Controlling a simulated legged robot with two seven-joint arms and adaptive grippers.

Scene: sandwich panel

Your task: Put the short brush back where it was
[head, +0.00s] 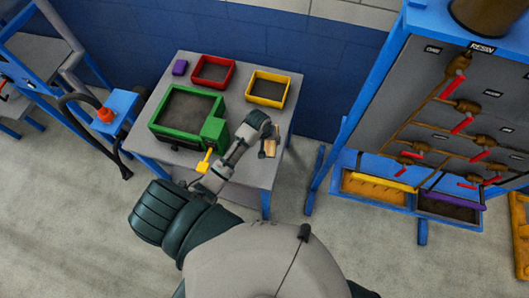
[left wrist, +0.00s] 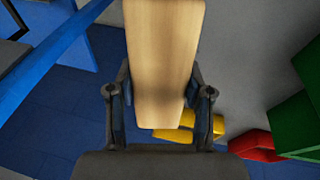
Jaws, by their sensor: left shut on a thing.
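My left gripper (head: 268,140) is over the right side of the grey table, near its right edge. It is shut on a short tan wooden piece, which I take to be the short brush (head: 270,147). In the left wrist view the brush (left wrist: 165,60) is a broad pale wooden slab between the two fingers of my left gripper (left wrist: 163,105). Its bristles do not show. I cannot tell whether the brush touches the table. My right gripper is not in view.
The grey table (head: 163,85) bears a green box (head: 153,122), a red tray (head: 195,76), a yellow tray (head: 269,103) and a purple block (head: 180,67). A blue-framed panel with pipes and red levers (head: 464,123) stands at the right. Bare floor lies between them.

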